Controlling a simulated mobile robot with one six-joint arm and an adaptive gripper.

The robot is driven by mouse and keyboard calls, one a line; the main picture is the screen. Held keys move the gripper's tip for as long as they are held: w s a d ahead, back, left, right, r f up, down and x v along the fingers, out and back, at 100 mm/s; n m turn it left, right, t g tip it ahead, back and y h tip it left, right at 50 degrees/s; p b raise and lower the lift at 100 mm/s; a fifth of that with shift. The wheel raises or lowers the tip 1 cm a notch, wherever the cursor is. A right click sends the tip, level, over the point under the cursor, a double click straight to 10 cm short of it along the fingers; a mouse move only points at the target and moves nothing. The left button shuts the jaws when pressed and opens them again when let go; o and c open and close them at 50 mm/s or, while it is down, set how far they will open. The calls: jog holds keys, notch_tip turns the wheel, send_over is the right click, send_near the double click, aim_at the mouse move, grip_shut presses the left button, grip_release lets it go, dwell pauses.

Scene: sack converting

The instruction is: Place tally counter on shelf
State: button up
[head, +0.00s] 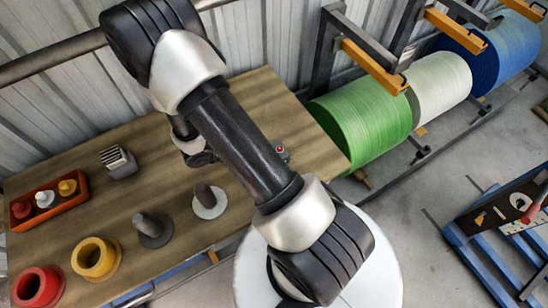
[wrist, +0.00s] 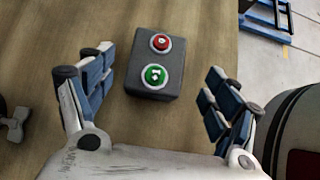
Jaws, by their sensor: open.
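I cannot make out a tally counter or a shelf for certain in either view. In the wrist view my gripper (wrist: 158,72) is open and empty, its two blue-padded fingers wide apart. Between and beyond the fingers a dark grey button box (wrist: 153,88) with a red and a green button lies on the wooden table (wrist: 205,25). The fingers do not appear to touch it. In the head view my arm covers most of this box; only a red button (head: 280,149) shows. My gripper is hidden there.
The table holds a striped grey block (head: 118,162), a red tray (head: 48,202) with small weights or spools, two spindles, and yellow (head: 96,259) and red (head: 38,287) rings. Green (head: 362,125), white and blue rolls stand behind right. A blue pallet (head: 500,235) lies on the floor.

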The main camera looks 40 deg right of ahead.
jog(key=b+x, duration=0.2)
jog(key=x, duration=0.3)
jog(key=shift+w+d+f, duration=0.15)
jog(key=shift+d+f, duration=0.05)
jog(key=shift+f, duration=0.05)
jog(key=c, duration=1.4)
jog(key=shift+r, duration=0.15)
notch_tip(320, 180, up, 20)
jog(key=p, duration=0.7)
jog(key=w+a+r+n+t+y+b, duration=0.1)
jog(key=w+a+r+n+t+y, duration=0.2)
jog(key=w+a+r+n+t, duration=0.2)
jog(key=w+a+r+n+t+y+b, duration=0.2)
jog(key=w+a+r+n+t, duration=0.3)
jog(key=w+a+n, duration=0.6)
jog(key=a+r+n+y, duration=0.1)
jog(key=a, duration=0.3)
jog(key=shift+a+r+t, duration=0.2)
jog(key=shift+r+t, duration=0.1)
jog(key=shift+t, duration=0.1)
